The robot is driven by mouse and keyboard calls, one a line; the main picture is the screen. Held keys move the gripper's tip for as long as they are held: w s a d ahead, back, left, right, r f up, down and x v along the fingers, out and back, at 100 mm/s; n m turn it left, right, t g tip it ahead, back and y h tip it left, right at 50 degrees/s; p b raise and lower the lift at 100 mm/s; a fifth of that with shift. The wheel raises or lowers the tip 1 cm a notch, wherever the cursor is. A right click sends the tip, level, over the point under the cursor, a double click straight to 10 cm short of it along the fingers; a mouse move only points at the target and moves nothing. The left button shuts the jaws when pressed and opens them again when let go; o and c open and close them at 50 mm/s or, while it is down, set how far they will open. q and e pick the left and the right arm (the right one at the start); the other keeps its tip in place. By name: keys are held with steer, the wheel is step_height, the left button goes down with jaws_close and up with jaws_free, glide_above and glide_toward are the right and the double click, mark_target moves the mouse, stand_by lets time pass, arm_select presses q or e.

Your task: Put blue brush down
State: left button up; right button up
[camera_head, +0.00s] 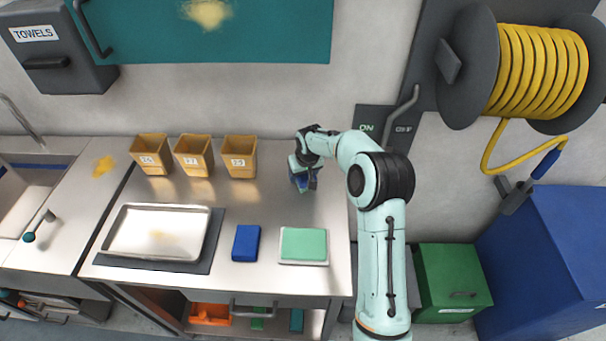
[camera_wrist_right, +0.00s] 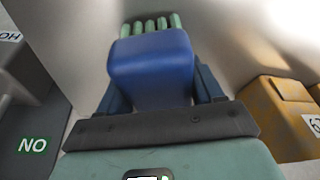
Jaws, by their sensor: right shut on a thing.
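My right gripper (camera_head: 304,181) is over the back right part of the steel counter (camera_head: 270,195), to the right of the yellow bins. It is shut on the blue brush (camera_wrist_right: 152,68), which lies between its two fingers in the right wrist view. The brush's green bristles (camera_wrist_right: 152,25) point away from the gripper. In the head view the brush is mostly hidden by the gripper, and I cannot tell whether it touches the counter. My left gripper is not in view.
Several yellow bins (camera_head: 239,157) stand along the back. A metal tray (camera_head: 205,215) on a dark mat, a blue block (camera_head: 246,243) and a green pad (camera_head: 304,244) on a small tray lie at the front. The counter between these rows is clear. A wall switch (camera_head: 376,122) is close behind my arm.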

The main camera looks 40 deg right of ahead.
steer(key=shift+f, duration=0.15)
steer(key=shift+f, duration=0.2)
steer(key=o, duration=1)
steer(key=shift+r, duration=0.55)
steer(key=v, duration=1.1)
steer(key=shift+s+a+r+b, duration=0.1)
steer(key=shift+s+r+b, duration=0.1)
steer(key=shift+b, duration=0.1)
steer(key=shift+f, duration=0.1)
